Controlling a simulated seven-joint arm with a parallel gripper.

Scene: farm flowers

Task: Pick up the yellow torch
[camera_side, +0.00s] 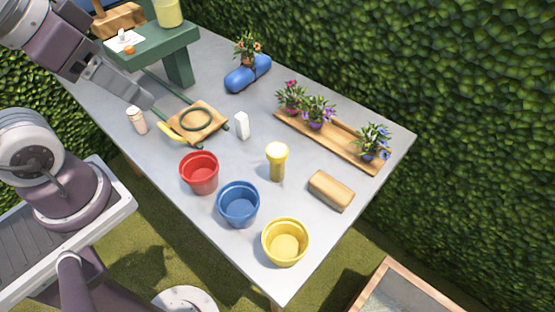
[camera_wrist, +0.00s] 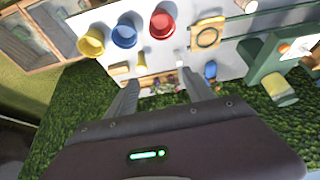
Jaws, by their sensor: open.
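The yellow torch (camera_side: 277,160) stands upright on the grey table in the side view, with a pale round head on top. It is to the right of the blue pot and above the yellow pot. In the wrist view a small yellowish shape (camera_wrist: 141,61) near the left finger looks like the torch, but it is too small to be sure. My gripper (camera_side: 148,99) is at the upper left of the side view, above the table and well away from the torch. In the wrist view my gripper's fingers (camera_wrist: 158,77) are apart, with nothing held between them.
Red (camera_side: 199,172), blue (camera_side: 238,204) and yellow (camera_side: 285,241) pots line the near table edge. A tan block (camera_side: 331,190) lies right of the torch. A wooden tray (camera_side: 325,140) holds flowers behind it. A white box (camera_side: 242,125) stands to the left. A green stand (camera_side: 155,48) is at upper left.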

